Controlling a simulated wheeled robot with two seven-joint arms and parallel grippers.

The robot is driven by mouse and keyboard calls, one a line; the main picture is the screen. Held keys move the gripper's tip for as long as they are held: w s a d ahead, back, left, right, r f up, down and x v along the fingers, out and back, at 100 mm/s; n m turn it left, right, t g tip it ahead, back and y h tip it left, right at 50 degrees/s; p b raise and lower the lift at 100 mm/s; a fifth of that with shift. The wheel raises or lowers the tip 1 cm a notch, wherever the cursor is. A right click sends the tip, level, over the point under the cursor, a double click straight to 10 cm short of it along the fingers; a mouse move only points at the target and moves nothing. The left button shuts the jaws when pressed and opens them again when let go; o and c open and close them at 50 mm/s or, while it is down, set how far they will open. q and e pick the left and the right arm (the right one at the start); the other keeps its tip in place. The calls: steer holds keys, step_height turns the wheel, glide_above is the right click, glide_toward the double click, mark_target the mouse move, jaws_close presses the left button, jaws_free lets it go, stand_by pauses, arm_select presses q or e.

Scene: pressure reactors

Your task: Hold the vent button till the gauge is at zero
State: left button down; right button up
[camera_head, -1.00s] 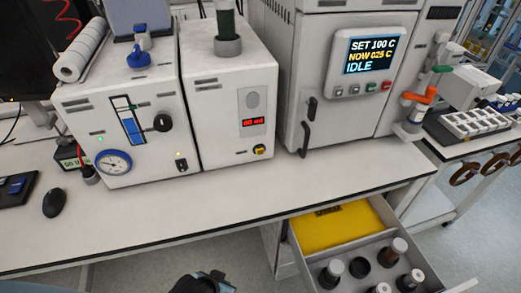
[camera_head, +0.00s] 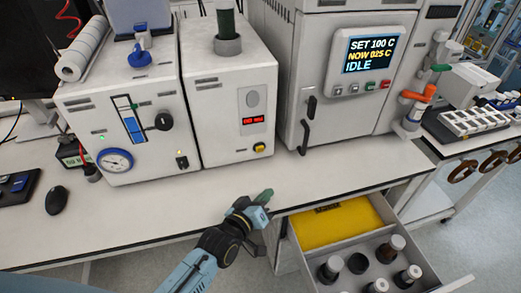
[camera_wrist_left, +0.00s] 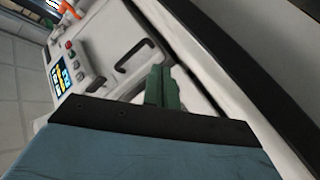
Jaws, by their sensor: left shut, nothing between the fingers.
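A round white gauge with a blue rim (camera_head: 115,160) sits low on the front of the left white unit; its needle reading is too small to tell. A yellow button (camera_head: 260,147) sits low on the white unit beside it, under a small red display (camera_head: 253,120). No label shows which control is the vent button. My left gripper (camera_head: 265,195) is shut and empty above the bench's front edge, below and apart from the yellow button. Its green fingers also show together in the left wrist view (camera_wrist_left: 162,87). My right gripper is not in view.
An open drawer (camera_head: 446,287) with a yellow tray (camera_head: 335,226) and several dark vessels juts out at the lower right. A large cabinet (camera_head: 325,80) with a screen reading IDLE stands behind it. The bench top (camera_head: 130,205) is clear between the units and the front edge.

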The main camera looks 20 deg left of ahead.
mark_target(260, 149)
arm_select(q)
steer(key=shift+w+d+r+n+t, duration=0.1)
steer(key=shift+w+r+n+t, duration=0.2)
steer(key=shift+w+t, duration=0.25)
steer(key=shift+w+d+r+n+t, duration=0.1)
steer(key=shift+w+r+n+t, duration=0.05)
steer(key=shift+w+n+t, duration=0.3)
steer(key=shift+w+r+n+t, duration=0.4)
steer(key=shift+r+n+t, duration=0.05)
steer(key=shift+n+t, duration=0.15)
steer(key=shift+w+a, duration=0.1)
steer(key=w+a+b, duration=0.1)
steer(key=w, duration=0.1)
steer(key=w+a+b, duration=0.1)
steer(key=w+a, duration=0.1)
steer(key=w+a+b, duration=0.1)
steer(key=w, duration=0.1)
steer(key=shift+w+a+f+b, duration=0.1)
steer(key=shift+w+a+b, duration=0.05)
steer(key=shift+b, duration=0.15)
steer(key=shift+w+a, duration=0.3)
steer(key=shift+w, duration=0.1)
stand_by(0.8)
steer(key=shift+w+a+b, duration=0.2)
steer(key=shift+w+b, duration=0.1)
steer(key=shift+w, duration=0.05)
